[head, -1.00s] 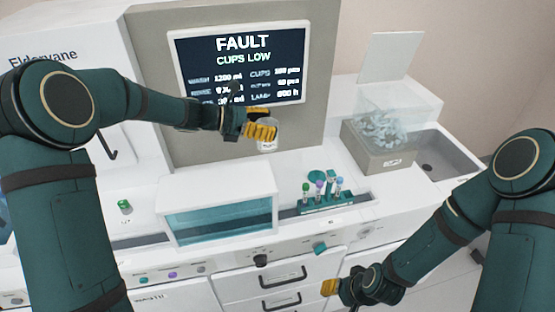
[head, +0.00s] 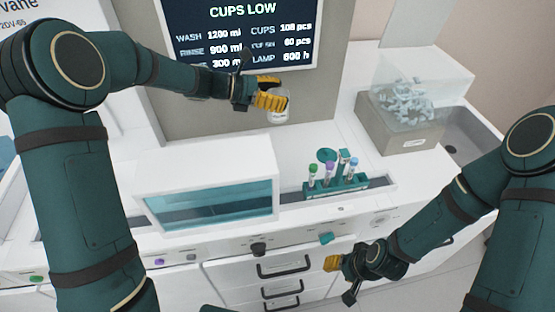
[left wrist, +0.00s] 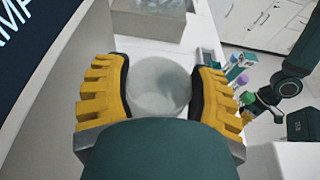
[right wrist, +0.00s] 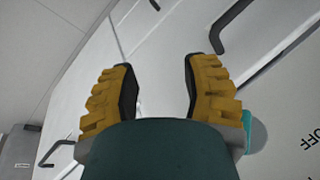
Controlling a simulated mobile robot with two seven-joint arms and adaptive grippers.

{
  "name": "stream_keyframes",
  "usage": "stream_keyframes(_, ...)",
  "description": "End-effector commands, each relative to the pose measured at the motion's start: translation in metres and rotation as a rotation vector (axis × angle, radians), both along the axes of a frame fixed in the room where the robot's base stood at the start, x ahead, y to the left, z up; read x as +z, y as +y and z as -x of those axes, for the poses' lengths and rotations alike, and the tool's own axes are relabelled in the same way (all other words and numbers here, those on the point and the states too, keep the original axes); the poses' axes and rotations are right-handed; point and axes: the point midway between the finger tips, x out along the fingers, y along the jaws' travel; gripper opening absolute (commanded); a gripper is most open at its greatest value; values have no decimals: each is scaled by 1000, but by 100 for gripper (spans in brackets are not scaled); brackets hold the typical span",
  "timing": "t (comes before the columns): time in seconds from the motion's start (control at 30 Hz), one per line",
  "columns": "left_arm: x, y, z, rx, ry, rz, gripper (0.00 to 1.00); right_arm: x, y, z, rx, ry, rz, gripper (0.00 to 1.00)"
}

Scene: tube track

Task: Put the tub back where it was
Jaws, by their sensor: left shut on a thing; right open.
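A small whitish translucent tub (head: 278,116) is held in the air in front of the machine's grey panel, below the screen. My left gripper (head: 272,96) is shut on the tub. In the left wrist view the round tub (left wrist: 159,86) sits between the two yellow fingers (left wrist: 160,95). My right gripper (head: 333,264) is open and empty, low in front of the drawers. In the right wrist view its yellow fingers (right wrist: 160,85) stand apart with nothing between them.
The screen (head: 240,35) reads CUPS LOW. A teal rack (head: 337,188) with several capped tubes stands on the deck, right of a clear-fronted white cover (head: 205,180). A grey bin (head: 400,138) of cups stands at the right, beside a sink (head: 462,138). The white deck behind the rack is clear.

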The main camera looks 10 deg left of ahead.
Motion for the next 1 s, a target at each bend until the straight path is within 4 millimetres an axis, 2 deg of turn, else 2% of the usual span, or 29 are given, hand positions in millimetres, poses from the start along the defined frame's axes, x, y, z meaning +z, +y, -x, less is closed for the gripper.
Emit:
stream_keyframes(0.03,-14,0,0,0,-1,0,25,-15,0,2,4,4,0,47)
stream_keyframes(0.2,-28,0,0,0,-1,1,25,-29,1,5,10,12,-2,47)
stream_keyframes(0.43,-43,0,0,1,2,1,25,-36,1,6,13,13,-2,47)
stream_keyframes(0.63,-75,0,0,1,3,0,25,-44,1,4,11,10,-2,47)
stream_keyframes(0.87,-95,0,0,1,2,1,25,-49,1,3,10,7,0,47)
stream_keyframes(1.0,-119,0,0,0,3,1,25,-56,1,2,10,4,0,47)
